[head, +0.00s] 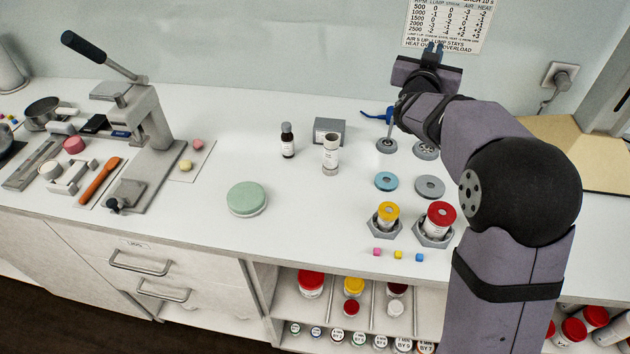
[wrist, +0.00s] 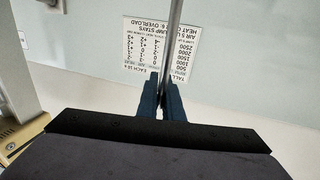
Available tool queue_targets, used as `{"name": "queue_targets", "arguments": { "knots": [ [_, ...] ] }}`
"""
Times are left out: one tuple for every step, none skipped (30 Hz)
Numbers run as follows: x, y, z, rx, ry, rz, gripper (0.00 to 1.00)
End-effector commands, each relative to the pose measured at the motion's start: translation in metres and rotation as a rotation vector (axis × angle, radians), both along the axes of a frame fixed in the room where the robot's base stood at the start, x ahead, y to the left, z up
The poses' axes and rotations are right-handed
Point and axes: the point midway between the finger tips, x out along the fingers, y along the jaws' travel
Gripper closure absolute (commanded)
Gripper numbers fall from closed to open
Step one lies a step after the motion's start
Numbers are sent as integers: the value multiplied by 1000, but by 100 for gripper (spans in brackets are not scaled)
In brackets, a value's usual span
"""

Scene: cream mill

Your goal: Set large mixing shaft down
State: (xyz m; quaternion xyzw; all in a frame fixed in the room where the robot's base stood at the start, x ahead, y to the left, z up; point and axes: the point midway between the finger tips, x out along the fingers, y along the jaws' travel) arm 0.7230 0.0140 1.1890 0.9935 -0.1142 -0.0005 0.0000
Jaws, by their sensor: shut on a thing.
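My gripper (head: 433,48) is at the back right, in front of the wall chart, its fingers pointing at the wall. In the wrist view my gripper (wrist: 166,78) is shut on a thin grey metal rod, the large mixing shaft (wrist: 175,30), which runs from the fingertips to the picture's top edge. In the head view my wrist and arm hide most or all of the held shaft; its lower end cannot be made out. A grey round base (head: 426,151) shows partly below my arm; whether it touches the shaft cannot be told.
Another grey base (head: 386,146) with a thin upright rod stands left of my wrist, near a blue hooked part (head: 374,115). Blue (head: 386,181) and grey (head: 429,187) rings lie in front, then yellow-lidded (head: 388,211) and red-lidded (head: 440,214) jars. The counter's middle is largely clear.

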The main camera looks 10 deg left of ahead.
Motion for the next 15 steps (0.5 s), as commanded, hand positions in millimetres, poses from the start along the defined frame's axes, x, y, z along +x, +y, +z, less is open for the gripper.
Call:
{"name": "queue_targets", "arguments": {
  "knots": [
    [-11, 28, 3, 1, -2, 28, 100],
    [-17, 42, 3, 0, -1, 40, 100],
    [-26, 59, 3, 0, -1, 55, 100],
    [-33, 72, 3, 0, -1, 66, 100],
    [-41, 85, 3, 0, -1, 77, 100],
    [-52, 101, 2, 0, -1, 91, 100],
    [-61, 113, 2, 0, -1, 104, 100],
    [-70, 125, 2, 0, -1, 113, 100],
    [-83, 139, 1, -1, -1, 128, 100],
    [-93, 150, 0, -1, 0, 139, 100],
    [-103, 160, 0, 0, -1, 148, 100],
    [-117, 173, -1, -1, -1, 163, 100],
    [-127, 182, -2, 0, 0, 172, 100],
    [-137, 189, -3, -1, -1, 180, 100],
    [-149, 197, -5, -2, 0, 190, 100]
  ]
}}
